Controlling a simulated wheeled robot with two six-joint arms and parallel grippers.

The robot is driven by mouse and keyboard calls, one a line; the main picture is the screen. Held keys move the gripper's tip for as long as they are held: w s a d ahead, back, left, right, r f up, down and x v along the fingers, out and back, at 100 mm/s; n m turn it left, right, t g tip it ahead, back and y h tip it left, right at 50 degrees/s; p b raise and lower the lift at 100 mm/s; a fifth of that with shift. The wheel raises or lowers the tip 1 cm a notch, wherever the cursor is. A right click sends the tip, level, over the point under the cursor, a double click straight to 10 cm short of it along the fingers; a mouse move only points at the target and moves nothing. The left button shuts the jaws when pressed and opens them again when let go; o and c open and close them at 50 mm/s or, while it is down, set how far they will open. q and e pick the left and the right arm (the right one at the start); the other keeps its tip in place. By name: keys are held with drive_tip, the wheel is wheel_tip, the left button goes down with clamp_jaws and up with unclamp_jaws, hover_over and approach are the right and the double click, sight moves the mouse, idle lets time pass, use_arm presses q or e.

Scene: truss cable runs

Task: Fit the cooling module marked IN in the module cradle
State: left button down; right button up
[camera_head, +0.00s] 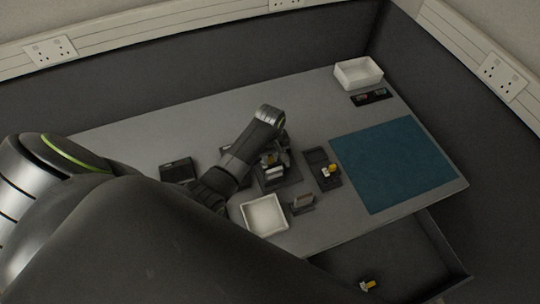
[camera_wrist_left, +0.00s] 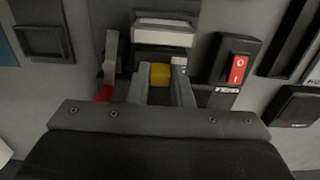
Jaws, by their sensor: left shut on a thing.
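My left gripper (camera_head: 268,160) reaches over the dark fixture (camera_head: 283,183) in the middle of the grey table. In the left wrist view its two grey fingers (camera_wrist_left: 161,88) are shut on a small part with a yellow block (camera_wrist_left: 160,74). The lower part of what it holds is hidden by the fingers. A pale, ribbed grey block (camera_wrist_left: 164,32) stands just beyond the fingertips. I cannot read an IN mark, and I cannot tell whether the held part touches the fixture. My right gripper is not in view.
A red rocker switch (camera_wrist_left: 236,69) and a red-tipped lever (camera_wrist_left: 105,92) flank the fingers. A dark tray (camera_head: 318,158) with a yellow-topped part, a white tray (camera_head: 246,217) and a grey holder (camera_head: 303,203) stand close by. The blue mat (camera_head: 392,162) is clear.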

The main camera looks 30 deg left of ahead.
use_arm(q)
drive_tip(key=c, duration=1.2)
unclamp_jaws()
drive_tip(key=shift+o, duration=0.4)
drive_tip(key=shift+o, duration=1.2)
drive_tip(key=shift+r+p, duration=0.4)
drive_tip(key=shift+r, duration=3.4)
